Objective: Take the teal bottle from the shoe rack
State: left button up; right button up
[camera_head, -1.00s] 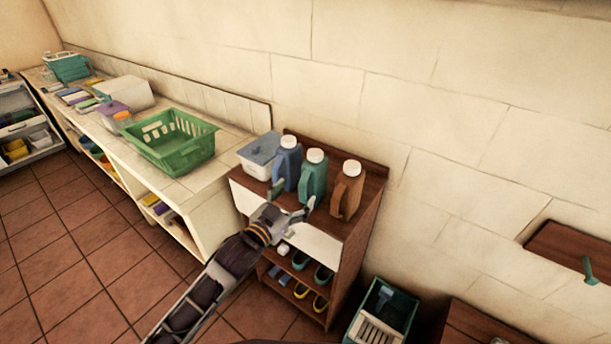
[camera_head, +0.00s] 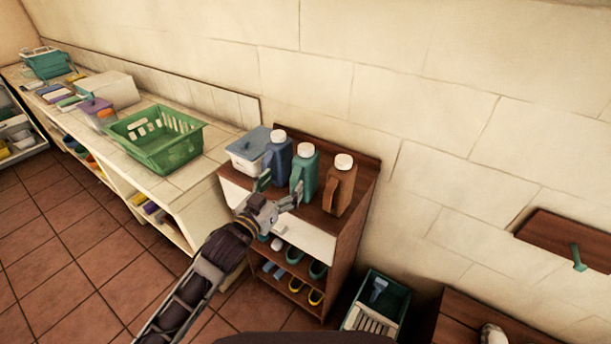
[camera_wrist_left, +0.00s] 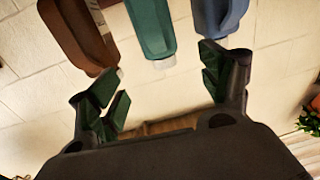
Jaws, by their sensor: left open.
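The teal bottle (camera_head: 306,174), with a white cap, stands upright on top of the wooden shoe rack (camera_head: 345,240), between a blue bottle (camera_head: 279,160) and a brown bottle (camera_head: 339,190). My left gripper (camera_head: 281,187) is open and empty at the rack's front edge, in front of the blue and teal bottles. In the left wrist view the picture is upside down. The teal bottle (camera_wrist_left: 150,25) shows there beyond the open fingers (camera_wrist_left: 165,85), roughly in line with the gap between them, and seems apart from them. My right gripper is not in view.
A lidded clear box (camera_head: 249,152) stands left of the blue bottle. Shoes fill the rack's lower shelves. A green crate (camera_head: 378,305) stands on the floor to the right. A tiled counter with a green basket (camera_head: 155,145) is at the left. The wall stands behind.

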aim_at(299, 165)
pick_arm(q)
jog(key=shift+p+x, duration=0.45)
jog(key=shift+x, duration=3.85)
jog(key=shift+p+x, duration=0.6)
jog(key=shift+x, duration=2)
jog(key=shift+a, duration=0.1)
